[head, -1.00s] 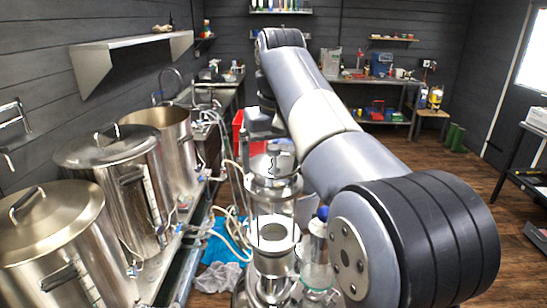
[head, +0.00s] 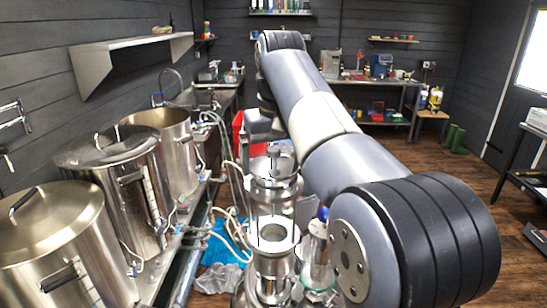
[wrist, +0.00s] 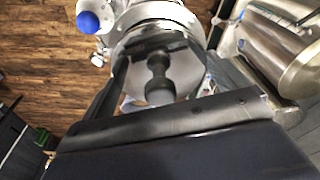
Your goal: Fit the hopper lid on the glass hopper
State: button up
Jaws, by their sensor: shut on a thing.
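The hopper lid (head: 272,168) is a round metal disc with a dark knob. My gripper (wrist: 158,62) is shut on the lid's knob, seen close up in the wrist view. The lid is level, at the top of the glass hopper (head: 273,212), a clear cylinder with metal rings that stands upright on a metal base. In the wrist view the hopper's metal rim (wrist: 150,20) shows beyond the lid. I cannot tell whether the lid touches the rim. My arm hides part of the right side.
A glass vessel with a blue stopper (head: 322,213) stands close to the hopper's right. Hoses and a grey cloth (head: 218,279) lie near the hopper.

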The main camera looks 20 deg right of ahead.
jog(key=shift+f+b, duration=0.3)
jog(key=shift+f, duration=0.25)
jog(key=o, duration=0.7)
